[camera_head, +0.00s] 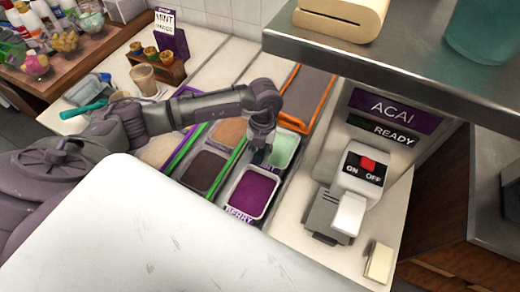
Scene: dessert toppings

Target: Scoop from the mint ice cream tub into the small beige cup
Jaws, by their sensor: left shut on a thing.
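The mint ice cream tub (285,146) holds pale green ice cream and sits at the far right of the tub row. My left gripper (262,142) is over the tub's left edge, pointing down. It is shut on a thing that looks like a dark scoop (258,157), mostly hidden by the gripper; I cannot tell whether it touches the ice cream. The small beige cup (145,80) stands upright on the counter at the upper left, apart from the gripper. My right gripper is not in view.
A purple berry tub (250,194), dark tub (204,170) and tan tub (229,131) adjoin the mint. A wooden rack (163,69) and mint sign (172,35) stand by the cup. A steel shelf (400,75) overhangs the right; an ON/OFF machine (357,192) stands below.

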